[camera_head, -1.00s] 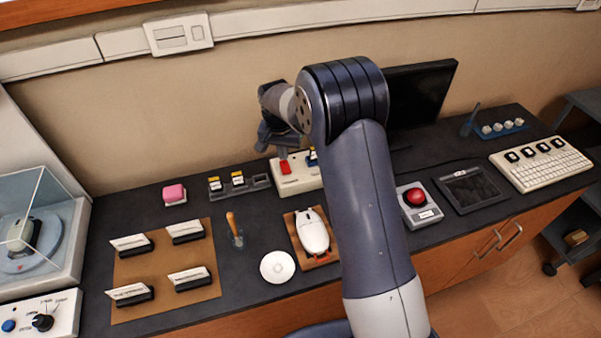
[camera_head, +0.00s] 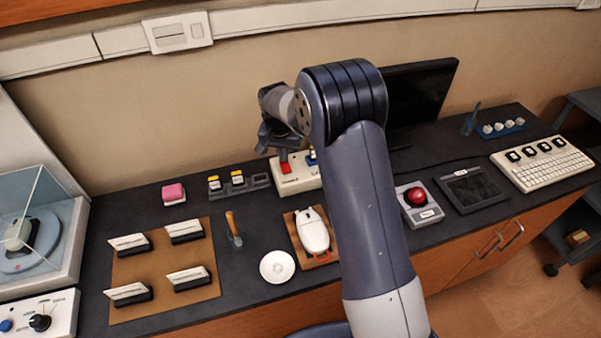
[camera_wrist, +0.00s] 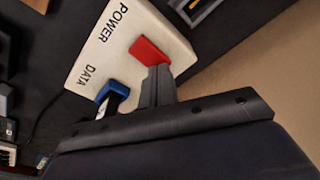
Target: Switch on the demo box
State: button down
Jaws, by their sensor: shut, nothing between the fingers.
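The demo box is a cream box (camera_head: 290,187) at the back of the dark counter, partly hidden behind my arm in the head view. In the wrist view the box (camera_wrist: 101,58) bears the printed words POWER and DATA. A red switch (camera_wrist: 150,50) stands beside POWER, and a blue one (camera_wrist: 112,91) beside DATA. The red switch (camera_head: 286,168) also shows in the head view. My gripper (camera_wrist: 157,72) is shut and empty, its tips right at the red switch; I cannot tell whether they touch it. My gripper (camera_head: 282,152) is above the box's left end in the head view.
Left of the box is a grey holder (camera_head: 260,180) with yellow-topped pieces, and a pink block (camera_head: 173,192). A red button box (camera_head: 418,205) and dark monitor (camera_head: 420,90) stand to the right.

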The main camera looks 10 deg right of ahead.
jog(key=shift+f, duration=0.3)
jog(key=shift+r+p, duration=2.05)
jog(key=shift+r, duration=1.55)
jog(key=shift+f, duration=0.2)
notch_tip(320, 180, down, 7)
jog(key=b, duration=0.4)
jog(key=shift+b, duration=0.3)
jog(key=shift+r, duration=0.15)
